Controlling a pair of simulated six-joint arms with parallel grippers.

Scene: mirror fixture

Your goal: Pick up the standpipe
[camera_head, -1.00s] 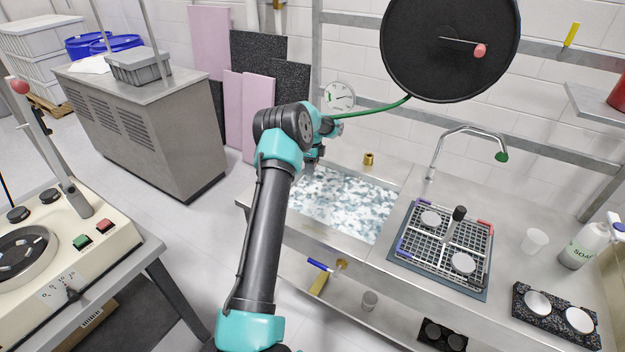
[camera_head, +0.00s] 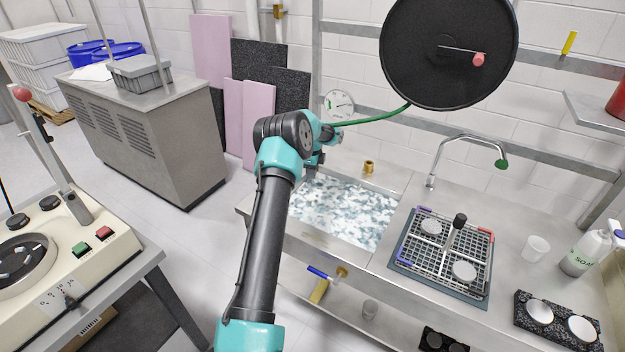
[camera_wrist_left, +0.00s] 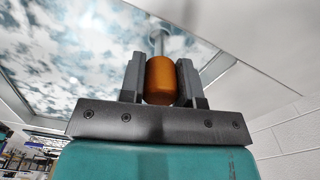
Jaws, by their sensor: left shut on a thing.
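My left gripper (camera_head: 314,160) is over the back left corner of the water-filled sink (camera_head: 345,208), at the end of my bent arm. In the left wrist view my left gripper (camera_wrist_left: 160,68) is shut on the orange, rounded upper part of the standpipe (camera_wrist_left: 160,88). One jaw lies on each side of it. A thin grey tube shows beyond the orange part, against the water. In the head view the standpipe is mostly hidden by the gripper and wrist; I cannot tell how far it is raised. My right gripper is not in view.
A brass fitting (camera_head: 369,167) stands on the sink's back rim. A round gauge (camera_head: 340,103) and a green hose (camera_head: 372,118) are close behind the gripper. A large black disc (camera_head: 440,60) hangs above. The rack tray (camera_head: 400,262) and faucet (camera_head: 431,181) are right of the sink.

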